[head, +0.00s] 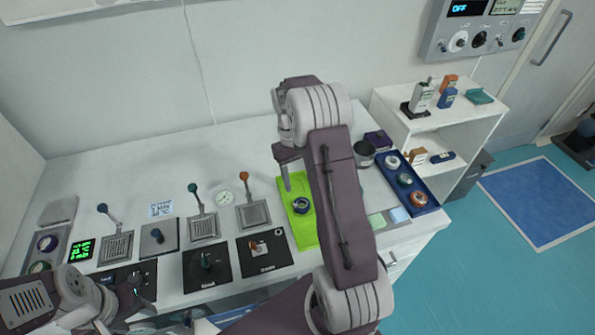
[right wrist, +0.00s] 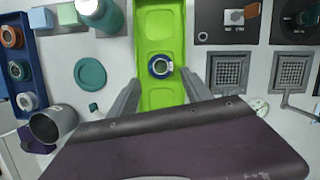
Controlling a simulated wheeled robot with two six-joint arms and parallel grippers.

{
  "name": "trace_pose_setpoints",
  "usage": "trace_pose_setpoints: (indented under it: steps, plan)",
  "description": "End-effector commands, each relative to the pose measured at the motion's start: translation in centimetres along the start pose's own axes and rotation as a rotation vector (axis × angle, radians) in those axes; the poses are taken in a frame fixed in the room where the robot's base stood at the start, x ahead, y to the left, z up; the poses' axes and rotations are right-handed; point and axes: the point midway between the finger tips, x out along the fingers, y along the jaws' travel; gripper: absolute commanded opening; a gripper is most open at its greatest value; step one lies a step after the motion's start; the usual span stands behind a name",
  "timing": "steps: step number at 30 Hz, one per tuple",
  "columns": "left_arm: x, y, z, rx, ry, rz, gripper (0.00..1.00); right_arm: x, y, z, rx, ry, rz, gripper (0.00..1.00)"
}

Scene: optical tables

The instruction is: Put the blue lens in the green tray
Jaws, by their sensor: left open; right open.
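The blue lens (head: 301,205), a small ring-shaped mount with a dark blue rim, sits in the green tray (head: 308,238). In the right wrist view the lens (right wrist: 160,66) rests on the floor of the tray (right wrist: 158,24), apart from my fingers. My right gripper (right wrist: 162,98) is open and empty above the tray, with its fingers on either side of the tray's width; in the head view it (head: 297,188) hangs over the tray's far part. My left gripper (head: 138,298) is low at the left front, away from the tray; its fingers are hard to make out.
A blue tray (head: 430,202) with several ring mounts stands right of the green tray. A grey cup (head: 364,154) and small coloured blocks (head: 399,215) are close by. Perforated plates with levers (head: 253,214) and black panels (head: 265,252) fill the left side.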

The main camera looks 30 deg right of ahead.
Motion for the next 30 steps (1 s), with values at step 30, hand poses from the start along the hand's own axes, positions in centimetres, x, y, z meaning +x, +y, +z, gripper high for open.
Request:
trace_pose_setpoints:
  steps: [30]
  plan:
    - [-0.1,0.0,0.0,0.000,0.000,0.000,0.48,2.7,-13.1,12.8,-0.092,0.363,-0.007,0.57]
